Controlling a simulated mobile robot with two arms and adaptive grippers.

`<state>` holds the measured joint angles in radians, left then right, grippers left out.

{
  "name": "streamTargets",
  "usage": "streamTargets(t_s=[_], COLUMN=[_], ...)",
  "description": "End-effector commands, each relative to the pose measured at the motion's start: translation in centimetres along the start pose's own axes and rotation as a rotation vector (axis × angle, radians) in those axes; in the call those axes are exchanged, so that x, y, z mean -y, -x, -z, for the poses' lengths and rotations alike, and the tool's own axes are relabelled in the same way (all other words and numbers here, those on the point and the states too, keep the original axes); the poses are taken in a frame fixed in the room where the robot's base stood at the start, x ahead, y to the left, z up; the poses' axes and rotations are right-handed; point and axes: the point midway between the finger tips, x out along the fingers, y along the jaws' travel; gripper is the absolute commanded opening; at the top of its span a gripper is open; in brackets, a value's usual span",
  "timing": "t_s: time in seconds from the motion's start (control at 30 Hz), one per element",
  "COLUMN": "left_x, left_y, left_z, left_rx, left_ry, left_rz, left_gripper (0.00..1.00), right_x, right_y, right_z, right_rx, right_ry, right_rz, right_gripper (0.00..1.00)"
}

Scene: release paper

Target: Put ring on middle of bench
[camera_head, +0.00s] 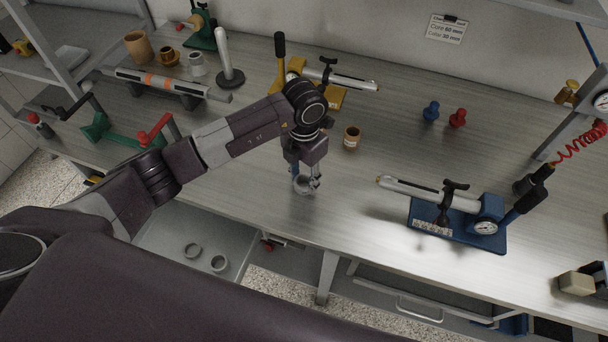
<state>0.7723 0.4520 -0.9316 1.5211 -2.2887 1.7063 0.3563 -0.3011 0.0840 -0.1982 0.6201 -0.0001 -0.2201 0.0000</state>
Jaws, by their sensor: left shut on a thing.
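Two similar grey rings (193,250) and (218,263) lie in the open drawer below the bench. My right gripper is not in view.
A small brown cup-like part (352,139) stands behind my gripper. A blue-based gauge tool (457,225) sits to the right. Blue (431,111) and red (457,118) knobs stand farther back. The bench between gripper and gauge tool is clear.

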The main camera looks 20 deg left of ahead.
Motion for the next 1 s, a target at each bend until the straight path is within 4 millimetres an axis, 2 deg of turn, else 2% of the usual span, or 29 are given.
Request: streamTargets(t_s=[0.37,0.4,0.53,0.83,0.9,1.0], left_x=[0.0,0.0,0.0,0.0,0.0,-0.1], left_y=[-0.6,-0.3,-0.3,-0.1,0.2,1.4], left_z=[-0.1,-0.1,-0.1,-0.1,-0.1,-0.2], left_rx=[0.002,0.002,0.001,0.001,0.002,0.007], left_ry=[0.0,0.0,0.0,0.0,0.0,-0.002], left_rz=[0.0,0.0,0.0,0.0,0.0,-0.001], left_gripper=[0.12,0.4,0.53,0.53,0.53,0.53], right_x=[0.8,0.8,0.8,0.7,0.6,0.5], right_y=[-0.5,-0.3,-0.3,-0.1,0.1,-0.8], right_z=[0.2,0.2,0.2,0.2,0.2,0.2], right_rx=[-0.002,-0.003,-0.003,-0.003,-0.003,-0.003], right_ry=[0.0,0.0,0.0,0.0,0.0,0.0], right_rz=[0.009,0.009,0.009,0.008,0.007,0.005], right_gripper=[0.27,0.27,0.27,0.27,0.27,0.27])
